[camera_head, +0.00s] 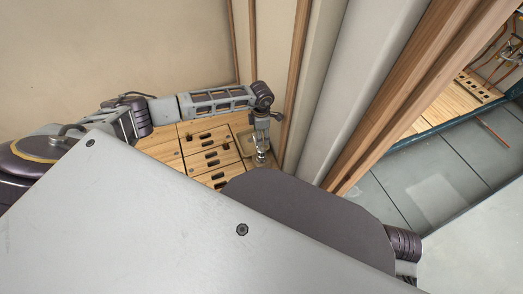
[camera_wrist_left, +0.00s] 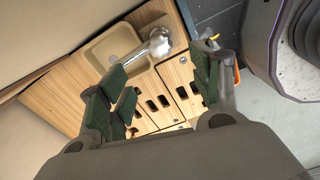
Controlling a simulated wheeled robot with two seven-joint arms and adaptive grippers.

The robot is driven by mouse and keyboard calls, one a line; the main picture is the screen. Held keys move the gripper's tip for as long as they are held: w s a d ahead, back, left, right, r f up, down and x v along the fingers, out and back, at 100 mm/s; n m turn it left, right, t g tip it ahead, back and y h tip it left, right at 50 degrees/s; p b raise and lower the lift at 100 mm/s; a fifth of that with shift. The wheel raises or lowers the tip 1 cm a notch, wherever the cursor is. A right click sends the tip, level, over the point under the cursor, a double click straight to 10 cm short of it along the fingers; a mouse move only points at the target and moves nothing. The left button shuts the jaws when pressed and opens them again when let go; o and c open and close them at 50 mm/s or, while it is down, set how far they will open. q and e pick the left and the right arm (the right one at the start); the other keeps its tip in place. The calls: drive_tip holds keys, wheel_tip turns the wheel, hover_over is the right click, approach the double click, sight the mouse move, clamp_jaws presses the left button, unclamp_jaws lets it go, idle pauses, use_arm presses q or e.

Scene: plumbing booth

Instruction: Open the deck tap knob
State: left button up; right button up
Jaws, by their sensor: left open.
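A shiny chrome deck tap (camera_wrist_left: 157,46) stands at the edge of a beige sink basin (camera_wrist_left: 97,52) in the left wrist view. Its rounded top, apparently the knob, faces the camera. My left gripper (camera_wrist_left: 158,85) is open and empty, with green-padded fingers spread to either side of the picture. The tap lies beyond the fingertips, between their lines, and looks apart from them. In the head view my left gripper (camera_head: 261,138) points down above the tap (camera_head: 260,159), which it partly hides. The right gripper is out of view.
A wooden cabinet (camera_head: 192,129) with several dark-slotted fronts holds the sink. A beige wall stands behind, and wooden posts (camera_head: 298,70) with pale panels rise close on the right. Grey floor (camera_head: 395,190) is open farther right. A small orange part (camera_wrist_left: 237,78) shows beside the cabinet.

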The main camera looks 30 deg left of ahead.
sight(261, 149)
use_arm(q)
wheel_tip(261, 149, down, 4)
drive_tip(key=shift+r+b, duration=0.1)
drive_tip(key=shift+b, duration=0.5)
wheel_tip(261, 149, down, 8)
drive_tip(key=b, duration=0.2)
drive_tip(key=shift+r+b, duration=0.15)
drive_tip(key=shift+b, duration=0.15)
drive_tip(key=shift+f+b, duration=0.35)
drive_tip(key=shift+f, duration=0.75)
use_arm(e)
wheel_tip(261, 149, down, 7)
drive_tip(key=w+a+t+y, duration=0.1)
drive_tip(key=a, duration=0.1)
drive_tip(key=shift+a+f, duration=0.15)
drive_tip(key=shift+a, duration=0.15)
use_arm(q)
drive_tip(key=c, duration=1)
drive_tip(key=shift+c, duration=0.2)
